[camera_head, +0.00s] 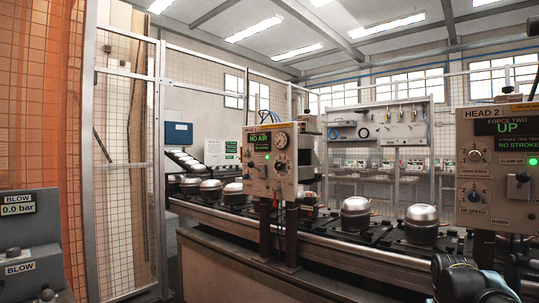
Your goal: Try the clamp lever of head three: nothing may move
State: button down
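A grey control box (270,160) stands on posts by the conveyor, left of centre. Its top label is too small to read surely; its display reads "NO AIR". A round gauge, small knobs and a green light are on its face. A small dark part (262,172) below the light may be its clamp lever; I cannot tell its position. A nearer box (490,150) at the right is labelled "HEAD 2", with "UP" and "NO STROKE" on its display and a dark lever (518,186) under "CLAMP UP". Dark links of my arm show at the bottom right, but my gripper's fingers do not.
Metal compressors (422,222) sit on dark pallets along the conveyor (330,250). A mesh fence (125,170) stands at the left. A "BLOW" box reading "0.0 bar" (20,208) is at the near left. A tool board (385,130) hangs at the back.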

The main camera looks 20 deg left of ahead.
aim_at(251, 164)
jog(key=u, duration=1.3)
jog(key=k, duration=1.35)
jog(key=u, duration=0.4)
jog(key=i, duration=1.55)
jog(key=z, duration=0.35)
